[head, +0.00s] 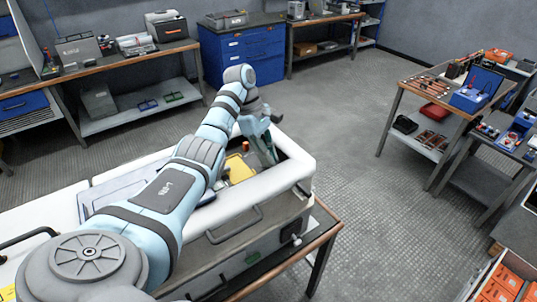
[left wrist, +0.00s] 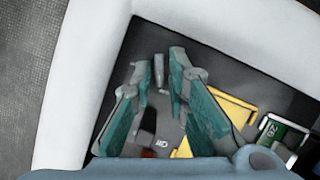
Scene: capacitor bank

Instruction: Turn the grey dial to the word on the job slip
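My left gripper (head: 264,142) reaches down into the right end of a white-rimmed case (head: 299,168) in the head view. In the left wrist view its two teal-padded fingers (left wrist: 158,64) stand apart, with a gap between them. A small grey upright piece (left wrist: 159,72) shows between the fingertips; I cannot tell whether it is the dial or whether the fingers touch it. Small white lettering (left wrist: 165,143) lies on the dark panel between the fingers, beside a dark block (left wrist: 147,122). I cannot identify the job slip. My right gripper is out of view.
A yellow plate (head: 239,168) lies in the case beside the gripper, and a green-and-white piece (left wrist: 283,134) is right of it. The case's thick white rim (left wrist: 75,85) surrounds the recess. Workbenches and a blue cabinet (head: 240,50) stand farther off across open floor.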

